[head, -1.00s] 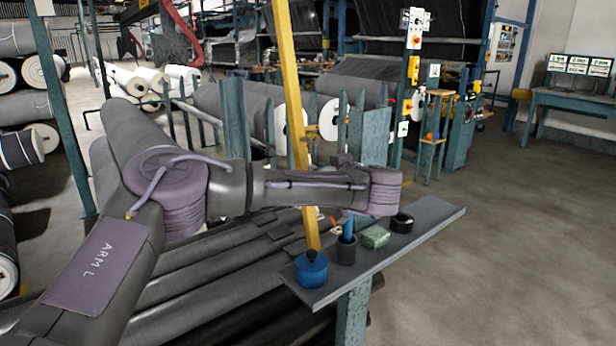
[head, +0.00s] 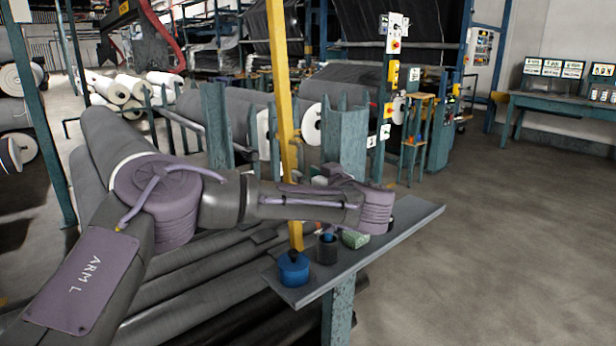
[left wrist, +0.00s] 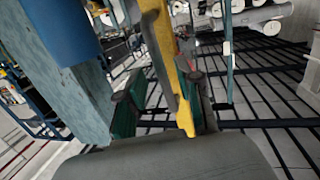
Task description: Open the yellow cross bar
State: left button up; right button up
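The yellow cross bar (head: 283,85) stands nearly upright in the head view and passes behind my left arm. In the left wrist view the yellow bar (left wrist: 160,45) runs down the middle, tilted. My left gripper (left wrist: 163,98) has its two dark green-padded fingers on either side of the bar's lower end. A gap shows on the left finger's side, and the right finger is close beside the bar; contact is unclear. In the head view most of my left gripper is hidden behind my wrist. My right gripper is not in view.
A narrow grey shelf (head: 415,222) lies below my left wrist, with a blue round container (head: 293,270), a dark cup (head: 327,250) and a green block (head: 355,239). Blue-green posts (head: 345,145) and fabric rolls stand behind. Open floor (head: 500,260) lies to the right.

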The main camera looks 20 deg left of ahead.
pick_arm(q)
jog(key=shift+s, duration=0.1)
jog(key=v, duration=1.2)
jog(key=shift+f, duration=0.15)
